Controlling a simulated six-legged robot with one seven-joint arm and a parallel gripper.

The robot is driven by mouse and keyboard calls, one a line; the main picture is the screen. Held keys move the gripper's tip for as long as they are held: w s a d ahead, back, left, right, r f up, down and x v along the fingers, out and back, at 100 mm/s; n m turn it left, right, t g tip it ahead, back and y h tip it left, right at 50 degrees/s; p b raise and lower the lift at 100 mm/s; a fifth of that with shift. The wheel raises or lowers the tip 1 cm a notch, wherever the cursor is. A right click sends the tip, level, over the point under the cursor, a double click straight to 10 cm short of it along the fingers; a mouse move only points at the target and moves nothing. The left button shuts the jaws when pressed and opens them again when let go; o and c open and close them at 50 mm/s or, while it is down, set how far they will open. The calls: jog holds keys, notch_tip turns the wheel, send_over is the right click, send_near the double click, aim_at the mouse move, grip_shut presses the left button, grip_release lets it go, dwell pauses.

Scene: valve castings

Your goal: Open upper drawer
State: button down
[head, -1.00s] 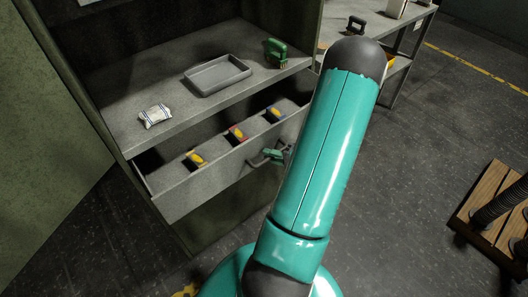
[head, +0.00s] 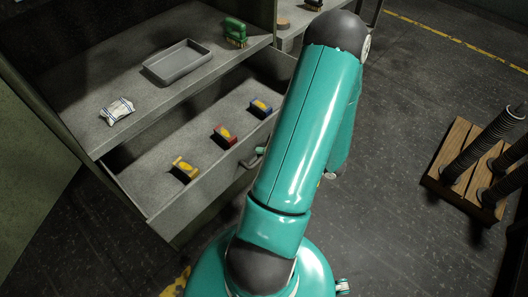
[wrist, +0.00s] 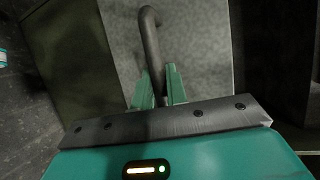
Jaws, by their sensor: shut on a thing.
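The upper drawer (head: 165,205) is grey and stands well out of the cabinet below the worktop. In the head view only a small part of my gripper shows beside my arm.
A wooden pallet (head: 450,165) with dark coiled springs stands on the floor at right. The floor between is clear.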

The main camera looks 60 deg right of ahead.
jog(key=c, duration=1.7)
grip_release()
jog(key=v, duration=1.3)
jog(key=shift+s, duration=0.4)
